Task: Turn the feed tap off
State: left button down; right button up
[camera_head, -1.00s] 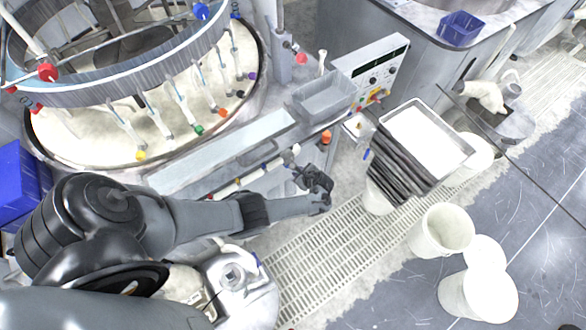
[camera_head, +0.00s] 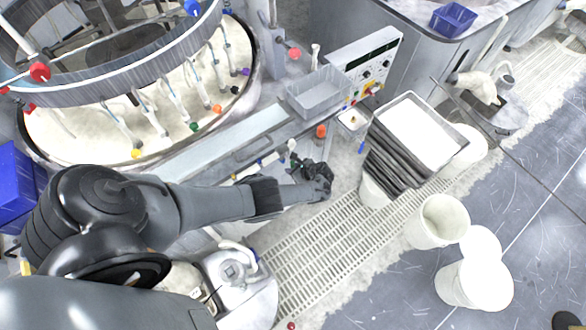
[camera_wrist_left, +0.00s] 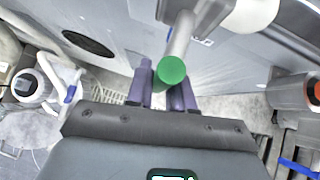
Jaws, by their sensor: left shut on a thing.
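The feed tap's lever (camera_wrist_left: 178,42) is a pale rod with a round green end cap (camera_wrist_left: 170,72), seen in the left wrist view. It passes between the purple fingers of my left gripper (camera_wrist_left: 164,85), which is shut on it. In the head view my left gripper (camera_head: 304,166) is at the front edge of the machine, below the orange-capped fitting. It largely covers the tap there. My right gripper is not in view.
An orange-capped fitting (camera_head: 321,131) and a grey tray (camera_head: 318,92) are close by. A control panel (camera_head: 368,62) stands behind. Stacked dark trays (camera_head: 385,168) and white buckets (camera_head: 437,222) are to the right. Floor grating (camera_head: 325,240) lies in front.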

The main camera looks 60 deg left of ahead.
pick_arm(q)
jog(key=c, duration=1.1)
grip_release()
jog(key=shift+f, duration=0.1)
jog(key=shift+d+r+p, duration=0.35)
jog(key=shift+r+p, duration=0.05)
jog(key=shift+r, duration=0.05)
jog(key=p+v, duration=0.4)
jog(key=v, duration=0.5)
jog(key=shift+d+r+p, duration=0.25)
jog(key=shift+d+p, duration=0.05)
